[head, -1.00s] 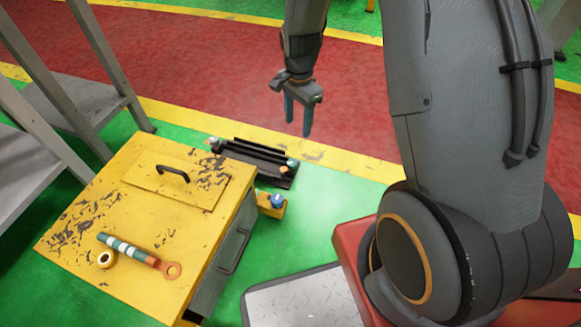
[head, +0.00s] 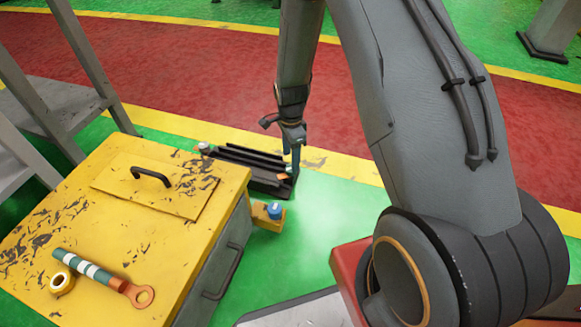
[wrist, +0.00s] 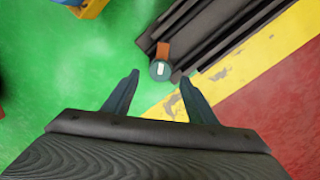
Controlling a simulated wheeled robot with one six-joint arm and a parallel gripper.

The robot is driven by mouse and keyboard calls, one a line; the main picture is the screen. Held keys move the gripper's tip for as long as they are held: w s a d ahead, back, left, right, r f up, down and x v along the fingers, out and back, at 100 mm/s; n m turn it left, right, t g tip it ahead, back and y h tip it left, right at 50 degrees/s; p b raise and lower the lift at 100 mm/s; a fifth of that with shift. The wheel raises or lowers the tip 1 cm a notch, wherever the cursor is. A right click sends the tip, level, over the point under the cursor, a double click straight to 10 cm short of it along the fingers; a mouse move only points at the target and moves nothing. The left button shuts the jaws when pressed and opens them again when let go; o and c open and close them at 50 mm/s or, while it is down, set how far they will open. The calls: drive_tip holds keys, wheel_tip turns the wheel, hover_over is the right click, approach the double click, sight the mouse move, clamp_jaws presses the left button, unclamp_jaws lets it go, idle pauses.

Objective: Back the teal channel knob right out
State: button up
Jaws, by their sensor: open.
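The teal channel knob (wrist: 160,70) shows in the wrist view as a small round cap with a white mark. It sits at the near end of the black ribbed channel (wrist: 212,35), beside an orange-brown piece (wrist: 163,49). In the head view the black channel (head: 243,160) lies on the floor behind the yellow cabinet, and my fingers largely hide the knob. My gripper (wrist: 159,77) is open, with the knob in line with the gap between its fingertips. In the head view my gripper (head: 294,165) points down over the channel's right end. I cannot tell the remaining height.
A yellow cabinet (head: 120,235) stands at the left, with a striped rod (head: 92,270) and a tape roll (head: 62,282) on top. A blue knob (head: 274,210) sits on a yellow block beside it. Green floor right of the channel is clear.

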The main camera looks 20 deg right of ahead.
sight(287, 172)
wheel_tip(287, 172, down, 5)
drive_tip(key=shift+r+b, duration=0.15)
drive_tip(key=shift+b, duration=1)
drive_tip(key=c, duration=1)
drive_tip(key=shift+c, duration=0.2)
